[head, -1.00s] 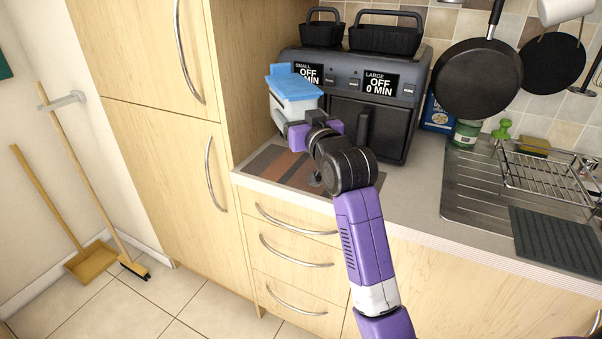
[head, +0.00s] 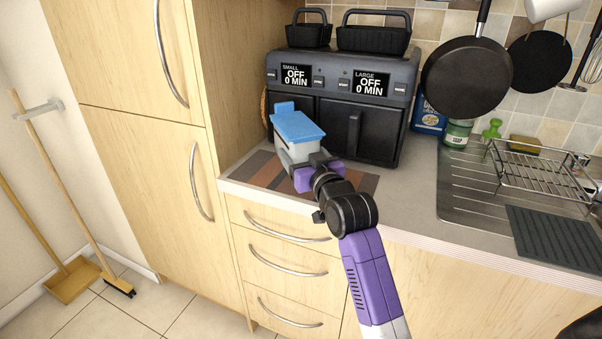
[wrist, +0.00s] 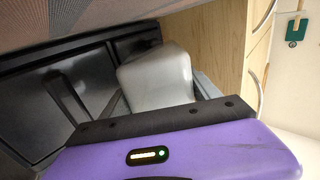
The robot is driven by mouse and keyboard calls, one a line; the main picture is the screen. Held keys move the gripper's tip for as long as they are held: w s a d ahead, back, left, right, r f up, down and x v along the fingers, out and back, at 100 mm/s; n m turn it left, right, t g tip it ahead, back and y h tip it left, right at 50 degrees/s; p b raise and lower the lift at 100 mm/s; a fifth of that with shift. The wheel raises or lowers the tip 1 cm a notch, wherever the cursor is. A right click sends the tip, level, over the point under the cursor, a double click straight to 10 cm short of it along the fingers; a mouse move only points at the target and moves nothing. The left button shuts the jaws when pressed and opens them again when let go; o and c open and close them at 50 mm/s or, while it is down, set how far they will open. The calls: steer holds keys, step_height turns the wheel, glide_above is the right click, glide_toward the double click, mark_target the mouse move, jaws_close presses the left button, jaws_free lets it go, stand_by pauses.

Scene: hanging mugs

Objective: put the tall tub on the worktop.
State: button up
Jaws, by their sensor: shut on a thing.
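The tall tub (head: 296,147) is pale grey-white with a blue lid (head: 298,126). In the head view it is in front of the air fryer, over the striped mat (head: 262,170) on the worktop (head: 407,190). My gripper (head: 294,160) is shut on the tub's lower part, from the right and front. I cannot tell whether the tub's base touches the mat. In the wrist view the tub (wrist: 157,80) shows as a smooth pale block beyond my gripper; its lid is not seen there.
The black double air fryer (head: 342,90) stands right behind the tub. A tall wooden cupboard (head: 135,110) is to the left. The sink drainer with a wire rack (head: 540,172) lies to the right. Pans (head: 467,78) hang on the wall. Bare worktop lies right of the mat.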

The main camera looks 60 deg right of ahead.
steer(key=shift+f+b, duration=0.3)
steer(key=shift+f, duration=2.2)
steer(key=shift+f, duration=0.15)
steer(key=o, duration=1.4)
steer(key=shift+r, duration=0.2)
steer(key=shift+s+a+f, duration=0.15)
steer(key=shift+s+a, duration=0.05)
steer(key=shift+s, duration=0.1)
steer(key=v, duration=1.1)
steer(key=shift+s+a, duration=0.15)
